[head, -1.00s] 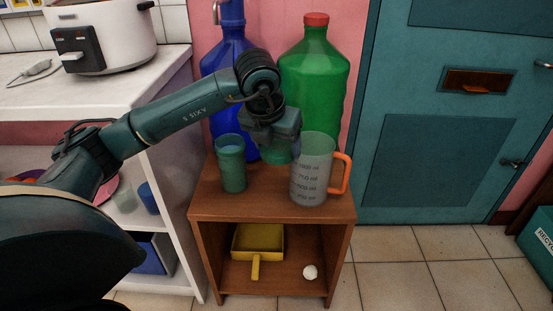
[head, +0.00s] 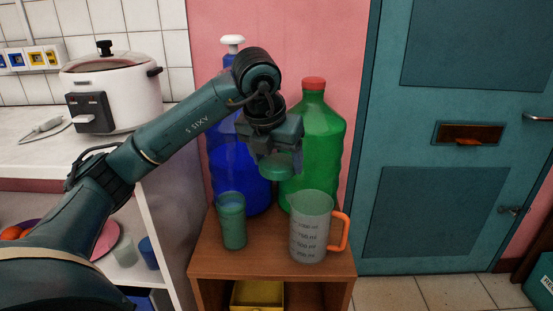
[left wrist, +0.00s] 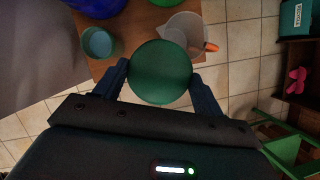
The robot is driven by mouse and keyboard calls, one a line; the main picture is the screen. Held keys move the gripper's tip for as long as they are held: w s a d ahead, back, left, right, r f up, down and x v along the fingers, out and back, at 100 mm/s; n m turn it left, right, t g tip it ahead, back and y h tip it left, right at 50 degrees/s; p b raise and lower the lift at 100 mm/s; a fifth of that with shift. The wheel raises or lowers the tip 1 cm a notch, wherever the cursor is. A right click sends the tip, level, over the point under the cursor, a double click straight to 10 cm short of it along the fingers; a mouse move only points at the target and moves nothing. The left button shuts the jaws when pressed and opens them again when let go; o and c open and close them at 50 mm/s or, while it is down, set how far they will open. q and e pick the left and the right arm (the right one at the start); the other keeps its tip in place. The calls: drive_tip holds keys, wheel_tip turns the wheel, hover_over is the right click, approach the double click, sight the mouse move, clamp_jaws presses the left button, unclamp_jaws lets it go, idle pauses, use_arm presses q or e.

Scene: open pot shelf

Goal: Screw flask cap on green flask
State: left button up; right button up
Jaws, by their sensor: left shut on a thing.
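My left gripper (head: 276,150) is shut on the round green flask cap (head: 281,166). It holds the cap in the air above the small brown shelf, in front of the large bottles. The cap also shows as a green disc between the fingers in the left wrist view (left wrist: 160,72). The green flask (head: 232,224) stands upright and open on the shelf top, below and left of the cap. It also shows in the left wrist view (left wrist: 98,43), apart from the cap. My right gripper is out of view.
A measuring jug (head: 310,232) with an orange handle stands right of the flask on the shelf top (head: 265,262). A blue bottle (head: 238,175) and a big green bottle (head: 322,140) stand behind. A white counter with a cooker (head: 112,88) is at left.

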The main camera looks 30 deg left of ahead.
use_arm(q)
drive_tip(key=s+d+f+n+g, duration=0.3)
drive_tip(key=d+f+n+g, duration=0.1)
drive_tip(key=n, duration=1.3)
drive_tip(key=s+d+f+n+g, duration=0.2)
drive_tip(key=d+f+n+g, duration=0.3)
drive_tip(key=n, duration=1.2)
wheel_tip(320, 180, down, 4)
drive_tip(key=shift+s+d+f+h, duration=0.15)
drive_tip(key=shift+s+d+h, duration=0.2)
drive_tip(key=shift+d, duration=0.5)
